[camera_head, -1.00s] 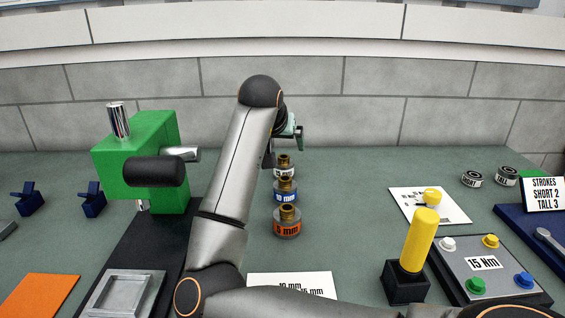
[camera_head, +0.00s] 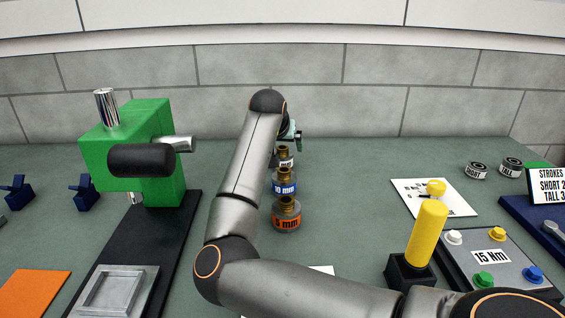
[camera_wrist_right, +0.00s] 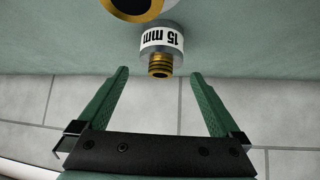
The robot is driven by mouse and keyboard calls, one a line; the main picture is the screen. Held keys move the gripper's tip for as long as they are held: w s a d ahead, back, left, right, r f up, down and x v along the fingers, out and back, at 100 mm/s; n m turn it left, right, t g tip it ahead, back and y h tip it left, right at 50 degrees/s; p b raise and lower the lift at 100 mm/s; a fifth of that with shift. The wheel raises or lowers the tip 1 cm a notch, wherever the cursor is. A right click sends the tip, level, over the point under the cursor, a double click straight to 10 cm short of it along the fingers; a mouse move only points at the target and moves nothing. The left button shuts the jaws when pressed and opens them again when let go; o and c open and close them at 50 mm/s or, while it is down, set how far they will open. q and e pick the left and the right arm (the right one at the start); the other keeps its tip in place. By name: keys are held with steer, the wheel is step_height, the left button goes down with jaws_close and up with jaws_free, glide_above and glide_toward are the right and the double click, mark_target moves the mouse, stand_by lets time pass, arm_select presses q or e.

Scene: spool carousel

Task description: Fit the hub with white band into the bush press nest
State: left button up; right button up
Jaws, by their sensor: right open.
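The hub with white band (camera_head: 288,163) stands upright at the far end of a row of hubs, partly hidden by the blue-banded hub (camera_head: 284,185). In the right wrist view this hub (camera_wrist_right: 162,42) reads 15 mm, and its brass stem lies between the fingertips in the picture. My right gripper (camera_wrist_right: 159,73) is open and empty, its green fingers apart on either side of the stem; in the head view it (camera_head: 294,136) is just behind the row. The green bush press (camera_head: 128,130) stands at left; its square metal nest (camera_head: 118,290) looks empty. My left gripper is not in view.
An orange-banded hub (camera_head: 286,216) is nearest in the row. A yellow-handled tool (camera_head: 428,235) in a black block and a button panel (camera_head: 492,258) are at right. Blue clamps (camera_head: 84,194) and an orange mat (camera_head: 32,292) are at left. A wall closes the back.

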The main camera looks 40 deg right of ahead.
steer(key=shift+x, duration=1.4)
jaws_close()
steer(key=shift+r, duration=0.25)
